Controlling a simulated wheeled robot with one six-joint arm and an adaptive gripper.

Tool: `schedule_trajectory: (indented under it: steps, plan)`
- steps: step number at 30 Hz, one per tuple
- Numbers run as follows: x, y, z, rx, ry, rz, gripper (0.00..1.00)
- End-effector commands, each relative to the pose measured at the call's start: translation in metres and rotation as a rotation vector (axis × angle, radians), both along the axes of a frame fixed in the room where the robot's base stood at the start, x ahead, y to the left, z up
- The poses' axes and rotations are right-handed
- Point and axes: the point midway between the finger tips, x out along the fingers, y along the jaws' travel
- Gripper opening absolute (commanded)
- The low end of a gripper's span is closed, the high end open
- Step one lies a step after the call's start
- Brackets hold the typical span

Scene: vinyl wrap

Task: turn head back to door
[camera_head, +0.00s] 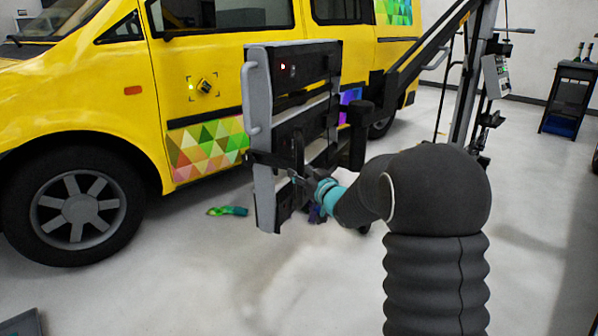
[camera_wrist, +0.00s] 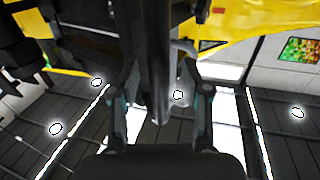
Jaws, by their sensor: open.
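The yellow van's door (camera_head: 180,60) is at the left in the head view. It bears a multicoloured triangle wrap (camera_head: 208,146) low down and a small dark mark (camera_head: 206,86) framed by thin corner brackets. The head (camera_head: 312,62), a tall dark-grey panel unit with a grey edge and a red light, stands in front of the van on an arm. My gripper (camera_head: 297,178) is at its lower middle part. In the wrist view my gripper (camera_wrist: 161,72) is open, with a dark upright bar (camera_wrist: 160,50) between its fingers. Whether they touch it, I cannot tell.
A stand column (camera_head: 468,80) with a control box (camera_head: 497,76) rises behind my arm. Green film (camera_head: 228,211) lies on the floor below the door. A dark cart (camera_head: 568,100) stands at the back right.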

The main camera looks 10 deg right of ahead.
Motion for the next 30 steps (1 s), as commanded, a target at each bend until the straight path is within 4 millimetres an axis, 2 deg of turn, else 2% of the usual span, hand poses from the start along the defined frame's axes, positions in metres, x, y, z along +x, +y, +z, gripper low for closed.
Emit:
schedule_trajectory:
  steps: [6, 14, 18, 20, 27, 30]
  plan:
    - [0.011, 0.004, 0.000, 0.000, 0.000, -0.002, 0.47]
    - [0.012, 0.004, 0.000, 0.001, 0.000, -0.002, 0.47]
    - [0.012, 0.004, 0.000, 0.000, 0.000, -0.001, 0.12]
    - [0.012, 0.004, 0.000, 0.000, 0.000, -0.001, 0.00]
    - [0.012, 0.004, 0.000, 0.000, -0.001, -0.004, 0.00]
    - [0.018, 0.002, -0.003, -0.003, -0.006, -0.029, 0.00]
